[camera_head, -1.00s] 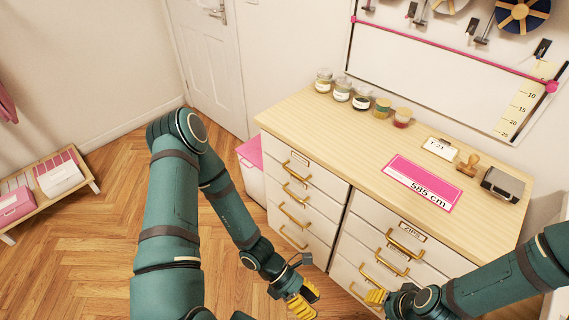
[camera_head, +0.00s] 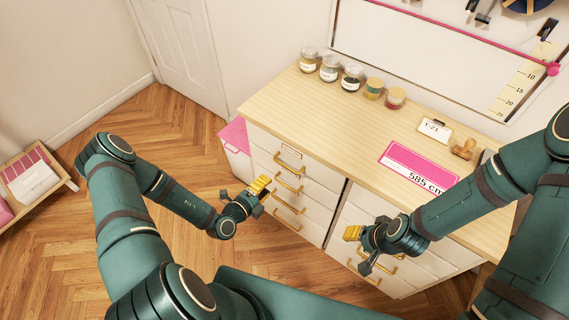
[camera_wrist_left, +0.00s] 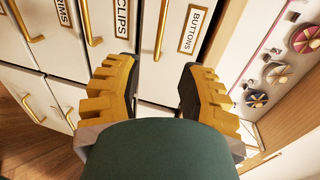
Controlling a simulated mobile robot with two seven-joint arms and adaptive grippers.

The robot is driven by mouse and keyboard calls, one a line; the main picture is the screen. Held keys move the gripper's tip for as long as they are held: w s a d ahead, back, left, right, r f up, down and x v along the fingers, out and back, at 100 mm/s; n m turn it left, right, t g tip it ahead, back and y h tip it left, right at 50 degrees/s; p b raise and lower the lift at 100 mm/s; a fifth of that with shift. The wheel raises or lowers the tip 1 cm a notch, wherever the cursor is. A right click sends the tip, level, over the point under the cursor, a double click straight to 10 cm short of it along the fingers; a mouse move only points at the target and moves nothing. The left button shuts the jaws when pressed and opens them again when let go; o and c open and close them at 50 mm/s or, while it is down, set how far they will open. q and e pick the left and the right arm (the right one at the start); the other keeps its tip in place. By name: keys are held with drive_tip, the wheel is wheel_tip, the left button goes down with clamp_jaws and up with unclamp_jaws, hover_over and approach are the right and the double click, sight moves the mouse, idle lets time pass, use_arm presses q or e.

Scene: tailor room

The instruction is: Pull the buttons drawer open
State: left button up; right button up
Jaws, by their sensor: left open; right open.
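The buttons drawer (camera_head: 291,167) is the top drawer in the left column of the white cabinet. It looks shut, with a gold bar handle under its label. In the left wrist view its BUTTONS label (camera_wrist_left: 193,30) and its handle (camera_wrist_left: 162,25) show turned sideways, above and between my fingers. My left gripper (camera_head: 262,184) is open and empty in front of the left column, below the buttons handle. Its two yellow fingers (camera_wrist_left: 157,82) are spread in the wrist view and do not hold the handle. My right gripper (camera_head: 353,233) is open in front of the right column.
The CLIPS drawer (camera_wrist_left: 122,18) and TRIMS drawer (camera_wrist_left: 63,12) are below the buttons drawer. The wooden top (camera_head: 330,110) holds several jars, a pink sign (camera_head: 418,167) and a stamp (camera_head: 463,149). A pink-lidded bin (camera_head: 234,137) stands left of the cabinet.

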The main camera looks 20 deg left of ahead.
sight(286, 167)
use_arm(q)
drive_tip(key=b+x, duration=0.1)
drive_tip(key=x, duration=1.1)
drive_tip(key=shift+w, duration=0.15)
clamp_jaws()
